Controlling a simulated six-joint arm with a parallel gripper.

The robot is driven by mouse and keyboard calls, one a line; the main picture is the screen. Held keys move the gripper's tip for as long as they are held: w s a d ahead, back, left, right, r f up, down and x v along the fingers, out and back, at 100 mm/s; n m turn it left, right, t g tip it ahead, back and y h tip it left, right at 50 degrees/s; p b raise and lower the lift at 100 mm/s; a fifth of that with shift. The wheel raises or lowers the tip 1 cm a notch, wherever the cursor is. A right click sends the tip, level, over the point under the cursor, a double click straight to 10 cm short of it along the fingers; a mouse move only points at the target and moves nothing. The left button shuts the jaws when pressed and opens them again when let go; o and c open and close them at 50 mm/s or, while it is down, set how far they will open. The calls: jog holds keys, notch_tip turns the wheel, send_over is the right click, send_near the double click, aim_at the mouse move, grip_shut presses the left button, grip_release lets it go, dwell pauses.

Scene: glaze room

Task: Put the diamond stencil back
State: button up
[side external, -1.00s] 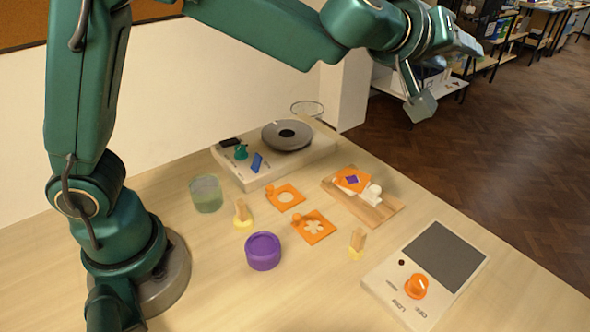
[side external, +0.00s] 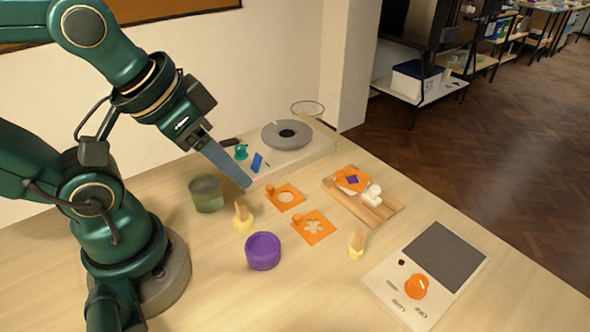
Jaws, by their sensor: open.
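The diamond stencil (side external: 346,187) is an orange plate with a diamond-shaped opening that shows purple. It lies on the wooden board (side external: 385,212) right of centre, next to a small white rounded piece (side external: 372,194). My gripper (side external: 243,182) is open and empty, pointing down in front of the wheel unit. It is well to the left of the diamond stencil. Two other orange stencils lie flat on the table, one with a round opening (side external: 298,203) and one with a flower opening (side external: 326,237); each has an orange knob.
The wheel unit (side external: 318,152) is at the back, a scale with an orange dial (side external: 386,283) at front right.

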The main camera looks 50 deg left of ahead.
dwell(0.3)
jog(key=w+a+r+n+y, duration=0.1)
jog(key=w+a+r+n, duration=0.1)
jog(key=w+r+n, duration=0.4)
jog(key=n+g+y, duration=0.3)
jog(key=n, duration=0.5)
send_over(341, 174)
jog(key=s, duration=0.2)
notch_tip(341, 174, down, 7)
jog(key=shift+m+g, duration=0.3)
jog(key=shift+g, duration=0.1)
jog(key=f, duration=0.2)
jog(key=d+f, duration=0.1)
jog(key=f, duration=0.1)
jog(key=w+d+f, duration=0.1)
jog(key=f, duration=0.1)
jog(key=shift+w+f, duration=0.1)
jog(key=shift+f, duration=0.65)
jog(key=shift+x, duration=2.3)
